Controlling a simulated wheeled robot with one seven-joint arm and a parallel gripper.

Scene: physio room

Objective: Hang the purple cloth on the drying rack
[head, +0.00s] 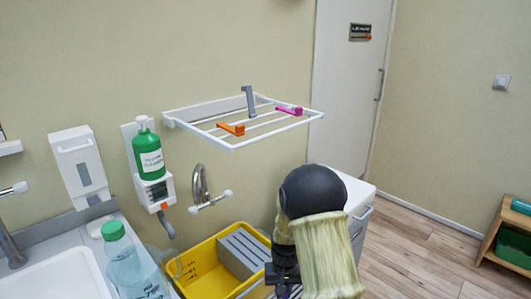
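The white drying rack (205,108) is fixed to the wall and folded out flat, with thin parallel bars. An orange clip (230,129), a magenta clip (289,110) and a grey clip (249,102) sit on it. No cloth hangs from it. My gripper (285,280) is dark and low at the bottom edge, below and in front of the rack. A small bit of purple shows just under it; I cannot tell whether this is the purple cloth or whether it is held. The fingers are mostly hidden.
A yellow tub (205,281) with a grey ribbed block (243,250) stands beside my gripper. A clear bottle (122,265), a sink and a green soap bottle (148,155) are at left. A white cabinet (356,195) stands behind my arm. Open wooden floor lies at right.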

